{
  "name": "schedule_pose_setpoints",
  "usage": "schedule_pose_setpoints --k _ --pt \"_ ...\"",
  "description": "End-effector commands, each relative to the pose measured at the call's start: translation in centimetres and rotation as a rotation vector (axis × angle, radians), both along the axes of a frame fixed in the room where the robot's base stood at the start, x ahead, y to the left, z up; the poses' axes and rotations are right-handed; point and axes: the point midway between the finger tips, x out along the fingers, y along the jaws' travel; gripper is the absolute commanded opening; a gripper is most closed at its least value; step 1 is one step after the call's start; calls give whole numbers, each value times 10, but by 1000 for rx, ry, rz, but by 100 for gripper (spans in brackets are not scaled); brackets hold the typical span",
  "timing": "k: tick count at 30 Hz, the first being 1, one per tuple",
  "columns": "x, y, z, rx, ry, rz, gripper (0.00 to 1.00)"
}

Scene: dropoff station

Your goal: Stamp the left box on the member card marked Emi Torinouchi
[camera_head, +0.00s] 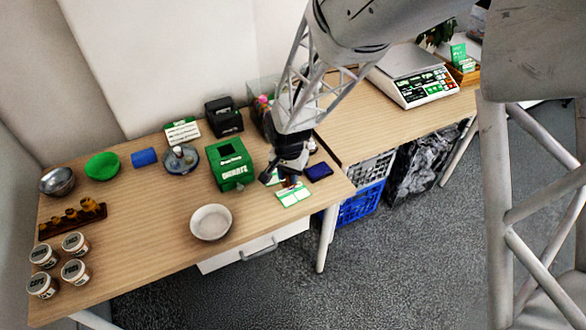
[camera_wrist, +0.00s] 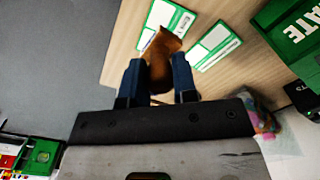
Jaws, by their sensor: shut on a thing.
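My gripper (camera_wrist: 160,82) is shut on a brown wooden stamp (camera_wrist: 160,58), held between its two blue fingers. The stamp is over one green-and-white card (camera_wrist: 168,18) and covers part of it. That card's printed name is only partly readable and seems to start with "Emi". A second green-and-white card (camera_wrist: 215,45) lies beside it, nearer the green box. In the head view, my gripper (camera_head: 286,178) is above the front card (camera_head: 294,196). I cannot tell whether the stamp touches the card.
A dark blue pad (camera_head: 319,171) lies just right of the cards. A green donation box (camera_head: 230,164) stands close left of my gripper. A white bowl (camera_head: 211,222) sits front left. The table's right front edge is near. Jars (camera_head: 74,271) stand far left.

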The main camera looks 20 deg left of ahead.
Motion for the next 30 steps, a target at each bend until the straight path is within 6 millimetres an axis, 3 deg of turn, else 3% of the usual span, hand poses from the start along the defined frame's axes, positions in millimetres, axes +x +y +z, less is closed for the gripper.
schedule_pose_setpoints --k 14,30 --pt "1 0 -4 0 0 0 11" --pt "0 0 -40 -1 1 1 11"
